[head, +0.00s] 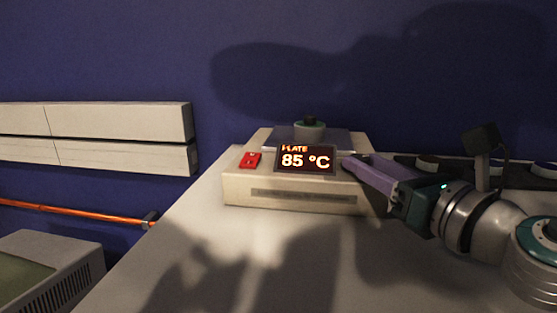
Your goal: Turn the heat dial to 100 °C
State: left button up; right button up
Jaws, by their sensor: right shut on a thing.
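A cream hot plate unit (290,199) stands on the pale bench against the wall. Its display (305,160) reads "PLATE 85 °C" in orange digits. A red switch (250,160) sits to the left of the display. My right gripper (349,164) comes in from the right, with its fingers at the front right of the unit, just right of the display. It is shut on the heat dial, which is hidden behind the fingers. My left gripper is not in view.
A small dark-topped vessel (309,127) stands on the unit's top plate. A dark rack with pale round items (428,163) lies behind my right arm. The bench (250,255) is clear in front. A grey box (50,262) stands lower left.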

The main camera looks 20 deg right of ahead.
grip_shut()
jog(key=shift+r+h+p, duration=0.15)
jog(key=shift+h+p, duration=0.15)
jog(key=shift+p, duration=0.1)
jog(key=m+h+p, duration=0.2)
jog(key=shift+a+r+h, duration=0.1)
jog(key=shift+a+h, duration=0.2)
jog(key=shift+m+h+p, duration=0.3)
jog(key=shift+m+h, duration=0.3)
jog(key=shift+h, duration=0.1)
jog(key=shift+w+a+f+m+g+h, duration=0.15)
jog(key=shift+m+g+h, duration=0.2)
jog(key=shift+h, duration=0.25)
jog(key=shift+s+a+f+m+g+h, duration=0.1)
jog(key=shift+m+g+h, duration=0.15)
jog(key=shift+m+h, duration=0.3)
jog(key=shift+d, duration=0.1)
jog(key=o, duration=0.9)
grip_release()
